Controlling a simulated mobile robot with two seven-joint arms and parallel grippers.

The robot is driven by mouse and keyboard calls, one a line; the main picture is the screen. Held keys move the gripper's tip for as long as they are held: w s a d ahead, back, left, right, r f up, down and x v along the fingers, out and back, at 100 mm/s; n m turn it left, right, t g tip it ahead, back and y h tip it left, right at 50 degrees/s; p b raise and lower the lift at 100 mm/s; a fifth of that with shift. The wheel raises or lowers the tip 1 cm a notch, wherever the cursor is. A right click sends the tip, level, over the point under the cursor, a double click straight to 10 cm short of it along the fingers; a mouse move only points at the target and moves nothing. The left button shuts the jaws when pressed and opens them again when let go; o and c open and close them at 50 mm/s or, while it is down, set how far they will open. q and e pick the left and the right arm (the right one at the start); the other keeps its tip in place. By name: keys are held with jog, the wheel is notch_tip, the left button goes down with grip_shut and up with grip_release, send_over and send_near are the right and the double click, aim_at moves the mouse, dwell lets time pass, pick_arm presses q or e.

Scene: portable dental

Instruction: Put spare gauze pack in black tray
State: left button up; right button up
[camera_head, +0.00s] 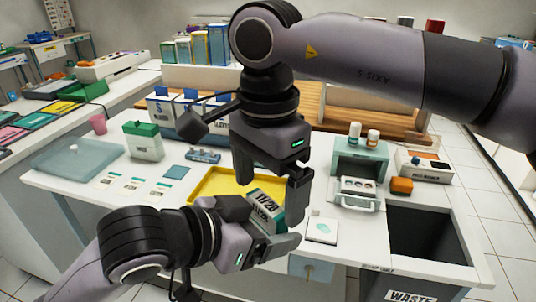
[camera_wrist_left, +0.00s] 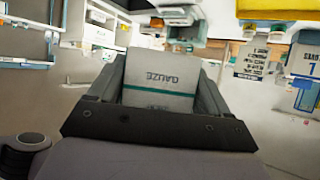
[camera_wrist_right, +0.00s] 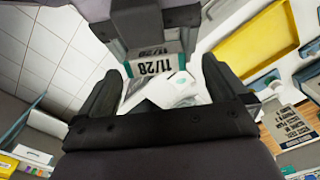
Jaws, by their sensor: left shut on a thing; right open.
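The gauze pack (camera_head: 264,207) is a small white and grey block with a teal stripe and "11/28" print. My left gripper (camera_head: 272,226) is shut on it and holds it above the front part of the white table. Its "GAUZE" face shows between the fingers in the left wrist view (camera_wrist_left: 160,78). My right gripper (camera_head: 270,190) is open just above, its fingers pointing down around the pack's upper end. In the right wrist view the pack (camera_wrist_right: 158,68) shows beyond the open fingers; I cannot tell whether they touch it. I cannot make out a black tray in any view.
A yellow tray (camera_head: 213,186) lies behind the grippers, partly hidden. A black-lined waste bin (camera_head: 425,235) stands at the right. A teal box unit (camera_head: 360,160), an orange block (camera_head: 401,185) and a white-green box (camera_head: 143,142) stand on the table.

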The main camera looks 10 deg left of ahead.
jog(key=shift+f, duration=0.65)
jog(key=c, duration=1)
pick_arm(q)
jog(key=o, duration=1)
jog(key=shift+c, duration=0.2)
pick_arm(e)
jog(key=shift+c, duration=0.2)
